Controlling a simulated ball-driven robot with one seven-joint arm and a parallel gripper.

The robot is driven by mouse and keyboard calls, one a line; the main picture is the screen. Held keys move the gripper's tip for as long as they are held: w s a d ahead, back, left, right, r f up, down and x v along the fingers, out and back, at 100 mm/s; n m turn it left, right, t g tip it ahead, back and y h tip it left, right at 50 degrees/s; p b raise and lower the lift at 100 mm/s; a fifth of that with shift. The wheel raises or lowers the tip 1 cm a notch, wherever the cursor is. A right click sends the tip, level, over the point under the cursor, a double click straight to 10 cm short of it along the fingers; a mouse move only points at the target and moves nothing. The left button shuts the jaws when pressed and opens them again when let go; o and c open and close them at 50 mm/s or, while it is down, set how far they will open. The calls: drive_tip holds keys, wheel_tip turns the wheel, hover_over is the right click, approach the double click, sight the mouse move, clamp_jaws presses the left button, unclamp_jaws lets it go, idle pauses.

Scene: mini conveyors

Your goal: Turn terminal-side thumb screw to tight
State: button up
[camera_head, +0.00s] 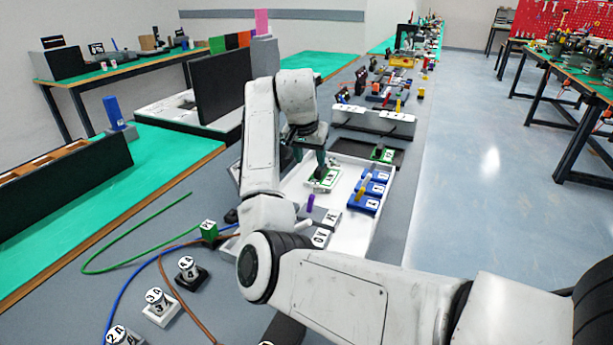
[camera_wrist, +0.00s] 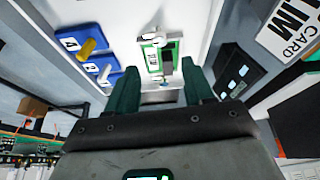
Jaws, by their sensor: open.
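My gripper (camera_head: 319,160) points down over the white tray (camera_head: 345,240). In the wrist view my gripper (camera_wrist: 161,82) has its two dark green fingers spread, with nothing held between them. A green and white terminal piece (camera_wrist: 152,60) lies ahead of the fingertips, roughly in line with the gap. It also shows in the head view (camera_head: 322,181) under the gripper. Small pale knob-like parts (camera_wrist: 155,38) sit at its far end. I cannot tell which one is the thumb screw or how tight it is.
Blue blocks (camera_head: 371,186) stand right of the gripper, one with a yellow peg (camera_wrist: 87,48). A grey block with a purple peg (camera_head: 310,202) stands in front. A dark box (camera_wrist: 238,72) is right in the wrist view. Loose cables (camera_head: 120,262) lie at left.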

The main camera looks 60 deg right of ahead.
sight(315, 182)
drive_tip(key=x, duration=0.9)
drive_tip(key=shift+f+b, duration=0.35)
drive_tip(key=shift+f, duration=0.05)
drive_tip(key=shift+c, duration=0.2)
clamp_jaws()
